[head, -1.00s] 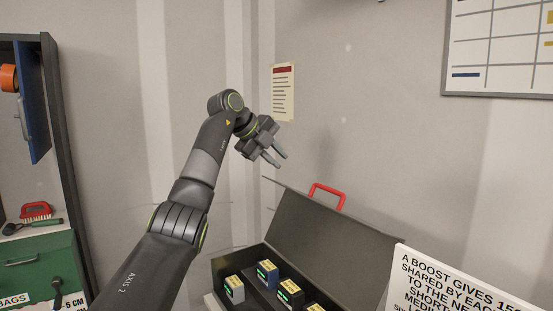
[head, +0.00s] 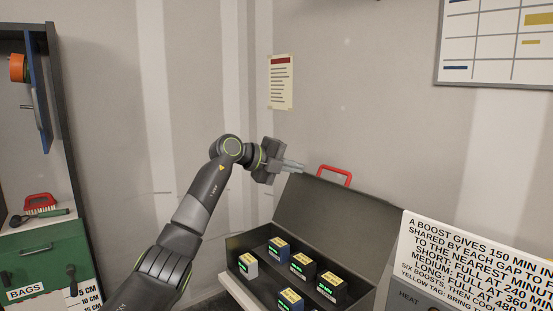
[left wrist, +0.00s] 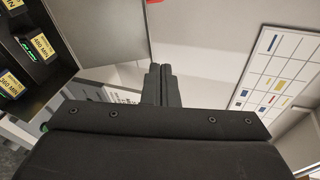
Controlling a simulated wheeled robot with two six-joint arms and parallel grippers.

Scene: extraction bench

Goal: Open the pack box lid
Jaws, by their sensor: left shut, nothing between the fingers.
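The pack box is a dark grey case whose lid (head: 335,222) stands raised and leans back, with a red handle (head: 335,174) on its top edge. The box body (head: 240,241) lies open below, with several labelled packs (head: 303,265) inside. My left gripper (head: 297,167) is at the lid's upper left corner in the head view, shut and empty; I cannot tell whether it touches the lid. In the left wrist view the shut fingers (left wrist: 162,85) point past the lid (left wrist: 55,35) toward the wall. My right gripper is not in view.
A white sign with black text (head: 465,265) stands right of the box. A green cabinet (head: 45,255) with a red brush (head: 40,201) on it is at the left. A wall paper (head: 281,82) and chart (head: 495,45) hang behind.

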